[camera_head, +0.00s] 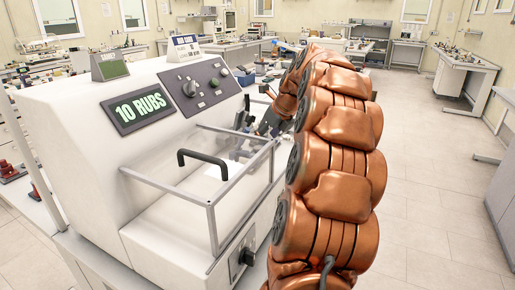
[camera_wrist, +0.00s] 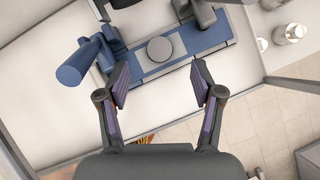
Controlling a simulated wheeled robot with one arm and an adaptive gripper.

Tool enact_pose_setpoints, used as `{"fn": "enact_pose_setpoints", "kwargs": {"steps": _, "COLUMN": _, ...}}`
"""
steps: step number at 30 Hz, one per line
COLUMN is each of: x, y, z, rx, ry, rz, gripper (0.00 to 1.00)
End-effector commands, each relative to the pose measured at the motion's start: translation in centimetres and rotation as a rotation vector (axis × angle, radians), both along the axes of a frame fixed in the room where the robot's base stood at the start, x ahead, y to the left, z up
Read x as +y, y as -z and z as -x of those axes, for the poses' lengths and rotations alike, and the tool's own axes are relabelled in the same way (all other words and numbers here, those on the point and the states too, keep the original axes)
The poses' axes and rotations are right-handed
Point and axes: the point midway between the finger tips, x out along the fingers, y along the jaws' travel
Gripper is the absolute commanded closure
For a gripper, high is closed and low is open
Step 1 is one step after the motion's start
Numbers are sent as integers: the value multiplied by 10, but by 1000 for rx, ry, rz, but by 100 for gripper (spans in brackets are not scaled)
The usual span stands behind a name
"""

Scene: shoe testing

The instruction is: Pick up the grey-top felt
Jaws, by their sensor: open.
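In the wrist view a small round grey disc, which looks like the grey-top felt (camera_wrist: 160,49), sits on a blue plate (camera_wrist: 190,42). My gripper (camera_wrist: 160,80) is open in the wrist view, with its two fingers apart and nothing between them. The disc lies just beyond the fingertips, roughly centred between them. In the head view my gripper (camera_head: 266,122) is partly seen over the white test machine (camera_head: 75,130), at the far end of its clear guard. I cannot make out the disc in the head view.
The machine's display (camera_head: 140,107) reads "10 RUBS". A clear guard with a black handle (camera_head: 203,160) stands at its front. A blue cylinder (camera_wrist: 85,62) and a dark clamp (camera_wrist: 200,14) flank the plate. Shiny round pieces (camera_wrist: 290,33) stand to the right.

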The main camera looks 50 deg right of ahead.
Motion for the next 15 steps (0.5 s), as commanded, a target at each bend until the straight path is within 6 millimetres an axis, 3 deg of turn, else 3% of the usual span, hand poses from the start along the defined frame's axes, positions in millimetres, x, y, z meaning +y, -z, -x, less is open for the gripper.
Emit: {"fn": "enact_pose_setpoints", "kwargs": {"steps": 15, "x": -3, "y": 42, "z": -24, "rx": -2, "ry": 2, "rz": 1, "gripper": 34}}
